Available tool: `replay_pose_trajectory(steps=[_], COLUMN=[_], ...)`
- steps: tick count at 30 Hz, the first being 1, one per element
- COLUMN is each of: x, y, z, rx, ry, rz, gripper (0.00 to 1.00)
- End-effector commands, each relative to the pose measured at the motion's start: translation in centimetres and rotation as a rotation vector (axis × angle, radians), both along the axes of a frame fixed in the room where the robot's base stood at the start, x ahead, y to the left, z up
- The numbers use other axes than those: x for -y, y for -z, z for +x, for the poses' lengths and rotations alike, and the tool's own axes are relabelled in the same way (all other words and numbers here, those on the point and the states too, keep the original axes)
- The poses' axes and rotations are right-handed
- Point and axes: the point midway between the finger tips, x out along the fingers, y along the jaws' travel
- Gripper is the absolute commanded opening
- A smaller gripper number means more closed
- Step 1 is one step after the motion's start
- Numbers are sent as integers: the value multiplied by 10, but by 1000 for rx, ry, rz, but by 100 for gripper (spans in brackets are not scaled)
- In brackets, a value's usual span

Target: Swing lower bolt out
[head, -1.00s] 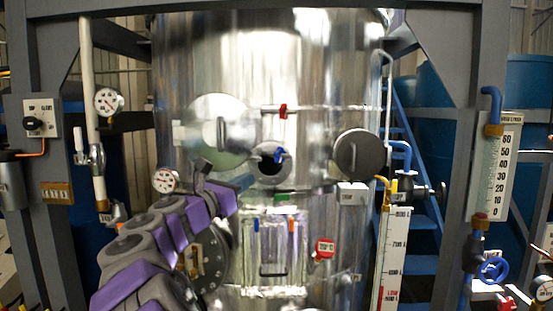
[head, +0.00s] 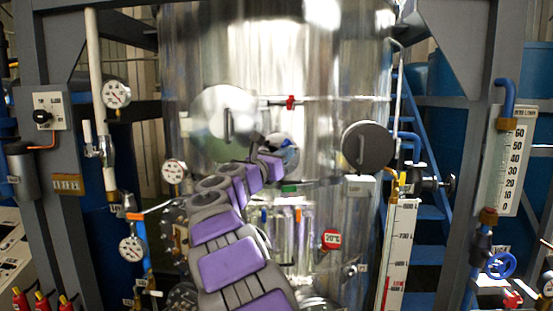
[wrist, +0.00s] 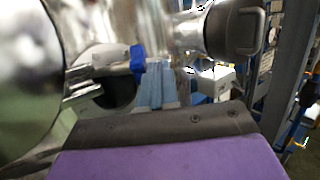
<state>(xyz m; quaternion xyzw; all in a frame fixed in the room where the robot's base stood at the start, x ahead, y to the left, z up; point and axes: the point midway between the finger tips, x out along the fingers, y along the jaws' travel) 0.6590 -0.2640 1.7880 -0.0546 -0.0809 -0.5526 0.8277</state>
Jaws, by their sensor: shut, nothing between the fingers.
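The lower bolt is a metal rod with a blue knob (wrist: 137,58). It sticks out from the edge of the open polished door, in front of a dark round port (wrist: 112,92), in the wrist view. In the head view my gripper (head: 268,165) is in front of the port and partly hides it and the bolt. Contact with the bolt cannot be told. The upper bolt has a red knob (head: 291,103).
The polished round door (head: 222,112) with a handle stands left of the port. A dark round cover (head: 367,147) sticks out on the right. A red tag (head: 331,240) and a tall scale (head: 398,250) stand lower right. A gauge (head: 174,172) is left of my arm.

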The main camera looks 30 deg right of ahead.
Motion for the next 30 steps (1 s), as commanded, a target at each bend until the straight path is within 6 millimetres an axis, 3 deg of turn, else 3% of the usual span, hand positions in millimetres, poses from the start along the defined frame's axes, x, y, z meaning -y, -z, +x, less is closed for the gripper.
replay_pose_trajectory(steps=[16,30], x=[7,32], y=[-1,0], z=[1,6], rx=[2,1], ry=[-15,-217], rz=[-1,0], gripper=[0,0])
